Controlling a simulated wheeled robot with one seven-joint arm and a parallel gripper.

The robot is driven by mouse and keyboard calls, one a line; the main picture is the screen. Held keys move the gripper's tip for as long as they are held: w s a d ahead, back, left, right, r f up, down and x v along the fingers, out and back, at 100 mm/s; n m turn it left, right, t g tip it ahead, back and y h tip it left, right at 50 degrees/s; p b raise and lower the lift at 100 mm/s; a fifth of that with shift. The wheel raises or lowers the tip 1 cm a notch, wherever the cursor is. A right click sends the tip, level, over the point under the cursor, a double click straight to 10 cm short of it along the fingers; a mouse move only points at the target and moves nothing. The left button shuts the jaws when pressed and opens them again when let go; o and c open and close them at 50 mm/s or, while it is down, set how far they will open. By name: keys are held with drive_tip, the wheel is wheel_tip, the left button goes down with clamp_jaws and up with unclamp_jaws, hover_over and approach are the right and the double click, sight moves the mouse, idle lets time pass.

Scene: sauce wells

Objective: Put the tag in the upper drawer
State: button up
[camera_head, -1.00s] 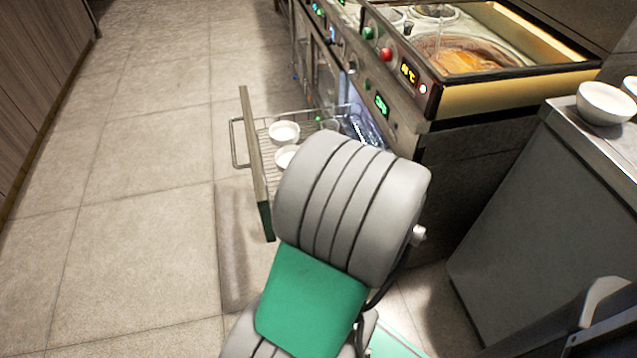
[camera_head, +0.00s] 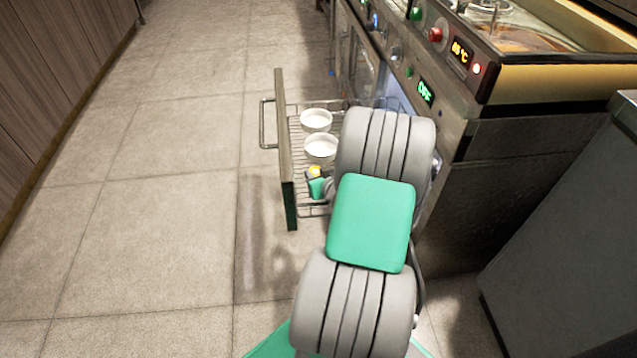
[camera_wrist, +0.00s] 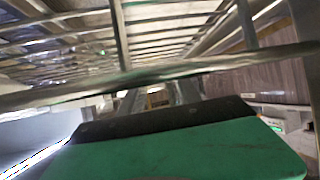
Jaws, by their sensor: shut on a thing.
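A wire drawer (camera_head: 285,150) stands pulled out from the cooking unit in the head view, with white bowls in it. My gripper (camera_head: 316,178) shows as a small green part at the drawer's near end, mostly hidden by my arm. A small yellow and white thing (camera_head: 315,171) shows at its tip; it may be the tag, but it is too small to be sure. In the wrist view my gripper (camera_wrist: 165,98) has wire bars close above it. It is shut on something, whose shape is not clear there.
Two white bowls (camera_head: 316,120) (camera_head: 320,148) sit on the drawer's wire floor. The cooking unit (camera_head: 540,85) with lit displays stands to the right. A grey cabinet (camera_head: 570,220) stands at the far right. The tiled floor (camera_head: 150,200) on the left is clear.

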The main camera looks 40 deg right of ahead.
wheel_tip(320, 180, down, 2)
drive_tip(key=shift+f, duration=0.1)
drive_tip(key=shift+s, duration=0.1)
drive_tip(key=shift+f+b, duration=0.15)
drive_tip(key=shift+b, duration=0.15)
drive_tip(key=o, duration=1.3)
drive_tip(key=shift+s+r+p, duration=0.1)
drive_tip(key=shift+r+p, duration=0.25)
drive_tip(key=p+v, duration=0.3)
drive_tip(key=v, duration=0.8)
drive_tip(key=shift+s+a+r, duration=0.1)
drive_tip(key=shift+s+a, duration=0.1)
drive_tip(key=shift+s, duration=0.1)
